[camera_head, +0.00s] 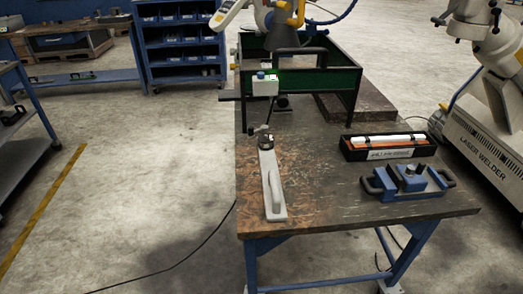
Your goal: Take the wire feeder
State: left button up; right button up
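A long pale grey tool with a raised loop handle and a dark tip (270,180) lies on the table's left side. It may be the wire feeder, but I cannot tell its name from its looks. It points away from me, with its broad end near the front edge. Neither of my grippers is in view, and nothing touches the tool.
The worktable (310,205) has clear room right of the tool. A black case with white and orange rods (388,147) and a blue clamp-like fixture (408,182) stand at the right. A green-sided frame (325,77) stands at the back.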

aim_at(276, 207)
jog(key=i+j+z, duration=0.1)
jog(key=i+j, duration=0.55)
jog(key=i, duration=0.1)
